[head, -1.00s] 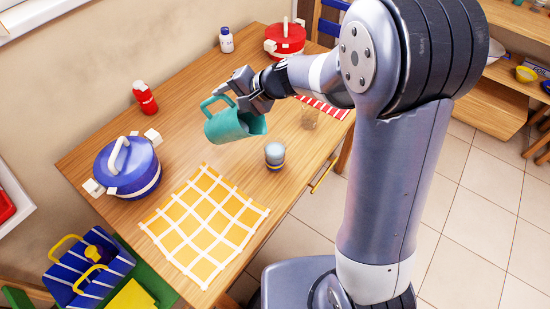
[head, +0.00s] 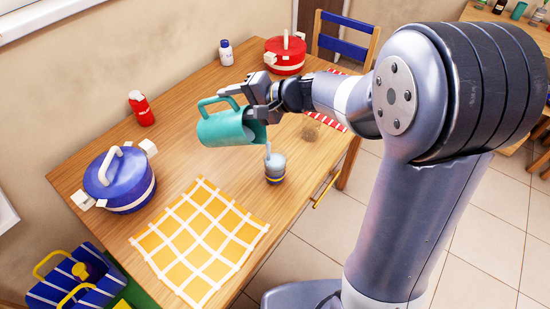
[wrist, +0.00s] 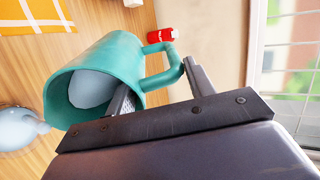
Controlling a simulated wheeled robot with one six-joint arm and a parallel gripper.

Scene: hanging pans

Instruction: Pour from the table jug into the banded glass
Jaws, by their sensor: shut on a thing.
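The teal jug (head: 228,127) is held above the table by my gripper (head: 247,102), tipped far over with its mouth toward the right. In the wrist view the jug (wrist: 100,72) shows pale liquid inside, and my gripper (wrist: 165,92) is shut on the jug's handle side; the exact contact is partly hidden. The banded glass (head: 275,170) stands upright on the table just below the jug's lip. A thin pale stream runs from the lip down to the glass. In the wrist view the glass (wrist: 14,130) is at the left edge, partly cut off.
A clear glass (head: 311,129) stands behind, near a red striped cloth (head: 336,116). A blue pot (head: 121,182), red bottle (head: 141,108), white bottle (head: 226,52) and red pot (head: 285,55) stand around the table. A yellow checked cloth (head: 199,240) lies flat in front.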

